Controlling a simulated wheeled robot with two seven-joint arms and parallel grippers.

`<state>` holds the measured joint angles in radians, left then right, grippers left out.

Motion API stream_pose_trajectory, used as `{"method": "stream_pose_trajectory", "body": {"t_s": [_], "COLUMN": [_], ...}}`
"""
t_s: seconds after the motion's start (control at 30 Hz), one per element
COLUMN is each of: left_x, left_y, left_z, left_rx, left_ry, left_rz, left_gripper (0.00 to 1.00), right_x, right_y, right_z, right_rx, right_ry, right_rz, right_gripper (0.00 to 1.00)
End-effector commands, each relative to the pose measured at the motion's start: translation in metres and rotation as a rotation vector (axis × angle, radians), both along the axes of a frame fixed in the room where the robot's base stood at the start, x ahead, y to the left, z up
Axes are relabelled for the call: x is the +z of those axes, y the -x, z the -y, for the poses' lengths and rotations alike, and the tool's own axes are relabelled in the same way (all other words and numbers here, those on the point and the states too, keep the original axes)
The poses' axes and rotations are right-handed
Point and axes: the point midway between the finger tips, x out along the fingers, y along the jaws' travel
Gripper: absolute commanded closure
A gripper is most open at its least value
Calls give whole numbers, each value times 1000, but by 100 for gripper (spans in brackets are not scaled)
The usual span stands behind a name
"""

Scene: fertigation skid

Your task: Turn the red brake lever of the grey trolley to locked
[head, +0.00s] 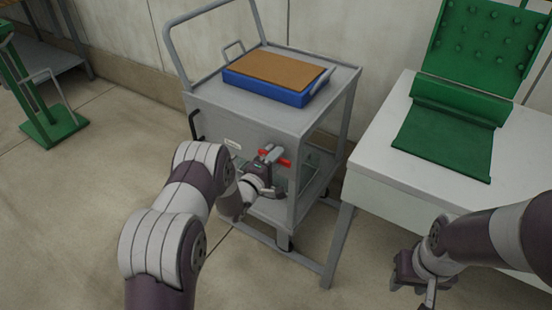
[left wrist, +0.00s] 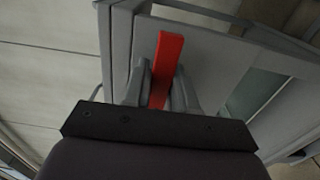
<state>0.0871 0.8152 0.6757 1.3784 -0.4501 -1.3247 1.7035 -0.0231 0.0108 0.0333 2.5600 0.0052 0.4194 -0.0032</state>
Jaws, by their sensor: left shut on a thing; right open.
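The grey trolley (head: 322,119) stands in the middle of the head view, with its handle at the back left. The red brake lever (head: 284,162) is on its front panel, and its red ends show on both sides of my left gripper. My left gripper (head: 268,157) is shut on the lever. In the left wrist view the red lever (left wrist: 170,55) stands between the two grey fingers (left wrist: 160,90) and reaches past their tips. My right gripper (head: 428,285) is open and empty at the lower right, away from the trolley; its fingers are partly cut off.
A blue tray (head: 262,91) with a brown top lies on the trolley. A black hooked handle (head: 194,125) is on its left side. A white table (head: 370,150) with a green mat (head: 445,138) stands right. A green stand (head: 52,122) is far left. The left floor is clear.

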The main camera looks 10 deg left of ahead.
Motion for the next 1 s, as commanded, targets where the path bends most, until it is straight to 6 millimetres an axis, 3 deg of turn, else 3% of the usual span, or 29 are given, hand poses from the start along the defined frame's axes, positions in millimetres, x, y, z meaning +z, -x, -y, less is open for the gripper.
{"method": "stream_pose_trajectory", "body": {"t_s": [0.07,0.1,0.13,0.5,0.83,1.0], "left_x": [-1,-1,-1,0,1,0], "left_y": [1,1,1,8,87,113], "left_z": [0,0,0,-4,-33,-42], "left_rx": [1,1,1,2,4,3], "left_ry": [2,2,2,-1,1,1], "left_rz": [-4,-4,-4,-3,-6,-3], "left_gripper": [100,64,54,53,53,53], "right_x": [0,0,0,3,16,19], "right_y": [0,0,0,0,0,0], "right_z": [0,0,0,0,0,0], "right_rx": [0,0,0,0,0,0], "right_ry": [0,0,0,0,0,0], "right_rz": [0,0,0,0,0,0], "right_gripper": [57,57,57,57,57,57]}}
